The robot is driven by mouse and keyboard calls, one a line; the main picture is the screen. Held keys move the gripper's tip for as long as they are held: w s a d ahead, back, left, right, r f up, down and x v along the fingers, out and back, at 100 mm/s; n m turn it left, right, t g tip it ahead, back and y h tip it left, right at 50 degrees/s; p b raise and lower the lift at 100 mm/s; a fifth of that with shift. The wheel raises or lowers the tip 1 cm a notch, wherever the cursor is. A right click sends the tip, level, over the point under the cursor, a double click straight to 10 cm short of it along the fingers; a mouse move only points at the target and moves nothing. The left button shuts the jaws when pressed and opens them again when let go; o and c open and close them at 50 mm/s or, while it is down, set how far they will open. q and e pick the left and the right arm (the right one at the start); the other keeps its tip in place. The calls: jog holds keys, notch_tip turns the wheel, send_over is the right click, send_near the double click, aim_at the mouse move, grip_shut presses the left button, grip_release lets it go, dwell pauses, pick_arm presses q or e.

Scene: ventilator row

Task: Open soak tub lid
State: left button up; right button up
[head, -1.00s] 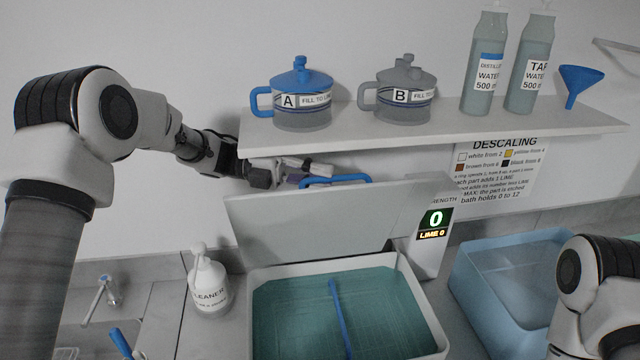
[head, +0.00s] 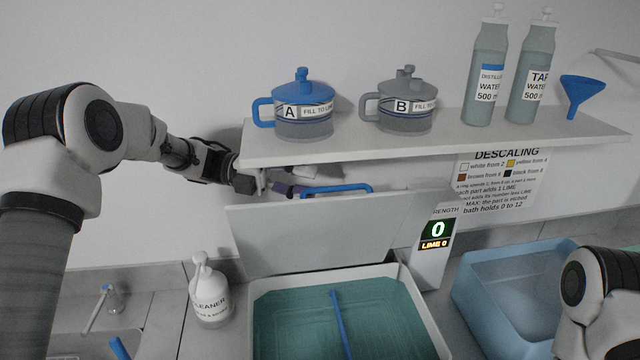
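The soak tub (head: 432,333) stands on the counter with teal liquid inside. Its grey lid (head: 315,238) is open, standing up at the tub's back edge. The lid's blue handle (head: 340,188) is at the lid's top edge, just below the shelf. My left gripper (head: 297,182) is at the left end of this handle, partly under the shelf. Its fingers are small and overlap the handle's end in the view, so I cannot tell whether they touch it or are open. My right gripper is out of view; only part of that arm shows at lower right.
The shelf (head: 350,148) above holds pot A (head: 303,118), pot B (head: 404,119), two water bottles and a blue funnel (head: 581,90). A cleaner bottle (head: 210,295) stands left of the tub. A blue bin (head: 490,304) and a display reading 0 (head: 437,230) are at right.

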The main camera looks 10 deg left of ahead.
aim_at(325, 189)
pick_arm(q)
jog(key=a, duration=0.4)
jog(key=shift+d, duration=0.15)
jog(key=d+n+h, duration=0.1)
jog(key=d+n, duration=0.1)
jog(key=n, duration=0.1)
jog(key=d+n+t+h+p, duration=0.1)
jog(key=d+n, duration=0.1)
jog(key=n, duration=0.1)
jog(key=s+d+n+h+p, duration=0.1)
jog(key=d+n, duration=0.1)
jog(key=shift+d+f+n, duration=0.3)
jog(key=shift+d+n, duration=0.05)
jog(key=shift+n, duration=0.05)
jog(key=shift+w+d+p, duration=0.1)
jog(key=shift+d+p, duration=0.25)
jog(key=shift+f, duration=0.2)
jog(key=shift+w, duration=0.1)
